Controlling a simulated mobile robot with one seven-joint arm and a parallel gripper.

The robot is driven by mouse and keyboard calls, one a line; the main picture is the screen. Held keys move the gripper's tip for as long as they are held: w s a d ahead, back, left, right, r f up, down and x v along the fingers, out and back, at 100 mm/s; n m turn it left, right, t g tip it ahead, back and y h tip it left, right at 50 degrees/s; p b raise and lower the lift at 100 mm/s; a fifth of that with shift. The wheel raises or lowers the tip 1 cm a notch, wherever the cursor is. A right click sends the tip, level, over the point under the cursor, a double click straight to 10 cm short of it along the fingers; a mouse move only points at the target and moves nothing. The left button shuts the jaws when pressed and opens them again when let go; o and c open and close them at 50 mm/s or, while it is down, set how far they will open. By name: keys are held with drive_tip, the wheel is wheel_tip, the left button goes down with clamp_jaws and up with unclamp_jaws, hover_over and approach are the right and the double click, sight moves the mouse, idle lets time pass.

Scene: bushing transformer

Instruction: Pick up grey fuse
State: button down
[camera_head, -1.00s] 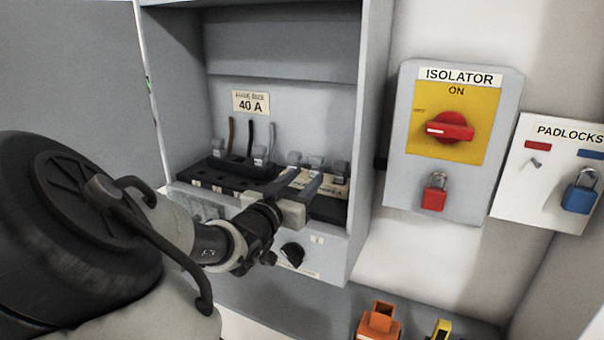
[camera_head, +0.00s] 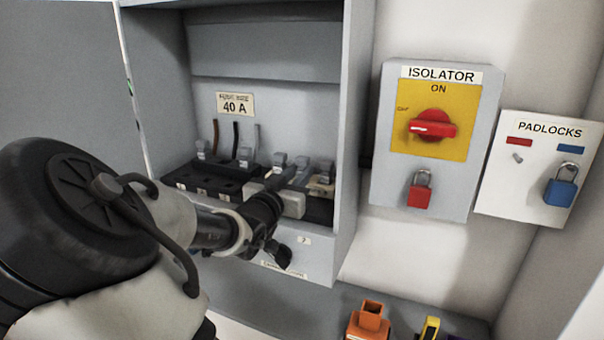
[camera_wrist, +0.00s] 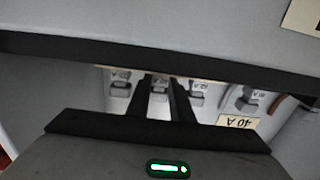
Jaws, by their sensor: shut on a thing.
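Several grey fuses stand in a row on dark bases inside the open grey cabinet (camera_head: 343,120). My gripper (camera_head: 296,172) reaches into the right part of this row. In the wrist view, its two dark fingers (camera_wrist: 159,88) are shut on a grey fuse (camera_wrist: 159,83), with one finger on each side. In the head view, this fuse (camera_head: 302,165) is partly hidden behind the fingers. Another grey fuse (camera_head: 279,159) stands just left of it and one more (camera_head: 325,169) just right. It cannot be told whether the held fuse is still seated.
A "40 A" label (camera_head: 235,104) is on the cabinet's back panel. The cabinet's right wall stands close to my gripper. Outside it are the isolator with a red switch (camera_head: 432,125), a red padlock (camera_head: 419,194) and a blue padlock (camera_head: 560,190). Orange and yellow items lie below.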

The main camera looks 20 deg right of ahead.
wheel_tip(320, 180, up, 15)
drive_tip(key=p, duration=0.5)
idle(0.4)
drive_tip(key=shift+f, duration=0.1)
